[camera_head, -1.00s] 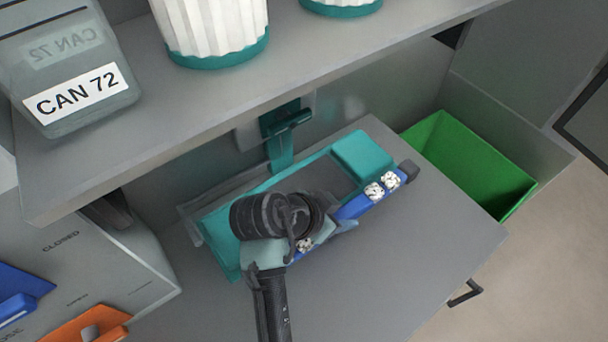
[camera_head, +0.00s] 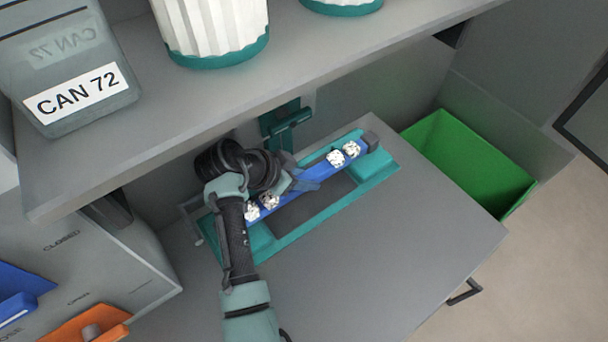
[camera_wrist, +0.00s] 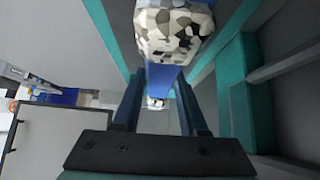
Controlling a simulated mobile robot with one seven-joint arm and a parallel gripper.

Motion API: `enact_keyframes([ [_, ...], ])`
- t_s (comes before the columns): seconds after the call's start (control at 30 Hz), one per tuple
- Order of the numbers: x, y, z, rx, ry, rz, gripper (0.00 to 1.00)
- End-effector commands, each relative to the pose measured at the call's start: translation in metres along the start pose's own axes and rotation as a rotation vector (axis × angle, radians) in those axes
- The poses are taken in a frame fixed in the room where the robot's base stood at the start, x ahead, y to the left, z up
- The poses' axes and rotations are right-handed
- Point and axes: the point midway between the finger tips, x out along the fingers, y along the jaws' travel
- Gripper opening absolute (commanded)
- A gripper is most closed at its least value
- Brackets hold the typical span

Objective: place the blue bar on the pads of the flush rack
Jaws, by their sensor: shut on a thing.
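The blue bar (camera_head: 321,177) carries several white speckled lumps and has a dark block at its far right end. My gripper (camera_head: 300,179) is shut on the bar near its middle. In the wrist view the bar (camera_wrist: 163,80) runs between the two fingers (camera_wrist: 160,105), with a speckled lump close to the camera. The bar is over the teal flush rack (camera_head: 270,247), along its back side.
The rack stands on a grey drawer-like surface (camera_head: 400,245) under a grey shelf (camera_head: 300,75). A teal bracket (camera_head: 285,122) is on the wall behind. A green bin (camera_head: 470,165) is at the right. Clear surface lies in front of the rack.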

Motion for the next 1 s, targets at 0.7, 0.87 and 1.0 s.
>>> enact_keyframes([
  [0.7,0.001,0.000,0.000,0.002,0.000,-0.002,0.72],
  [0.87,-0.007,-0.001,-0.001,0.002,0.002,-0.005,0.72],
  [1.0,-0.031,-0.001,-0.001,0.001,0.002,-0.007,0.72],
])
